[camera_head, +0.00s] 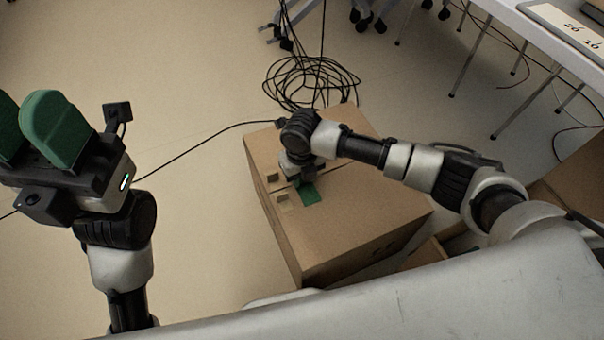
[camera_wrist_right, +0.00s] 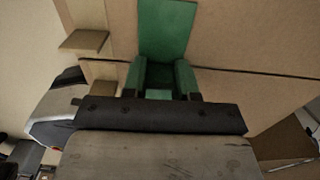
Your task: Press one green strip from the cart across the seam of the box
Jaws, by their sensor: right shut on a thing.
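The closed cardboard box (camera_head: 370,215) stands on the floor in the middle of the head view. My right gripper (camera_head: 301,182) is low over its top, pointing down, shut on a green strip (camera_head: 310,194). In the right wrist view the strip (camera_wrist_right: 168,28) extends out from between the green fingers (camera_wrist_right: 160,82) over the cardboard. The dark seam line (camera_wrist_right: 262,73) runs to both sides of the fingers there; the fingers hide where strip and seam meet, and I cannot tell whether the strip is pressed down. My left gripper (camera_head: 25,118) is open and empty, away from the box. I cannot make out the cart.
A coil of black cable (camera_head: 310,82) lies on the floor behind the box, with a cable running left. A white table (camera_head: 555,45) stands at the upper right. Open cardboard (camera_head: 572,200) is at the right edge. The floor left of the box is mostly clear.

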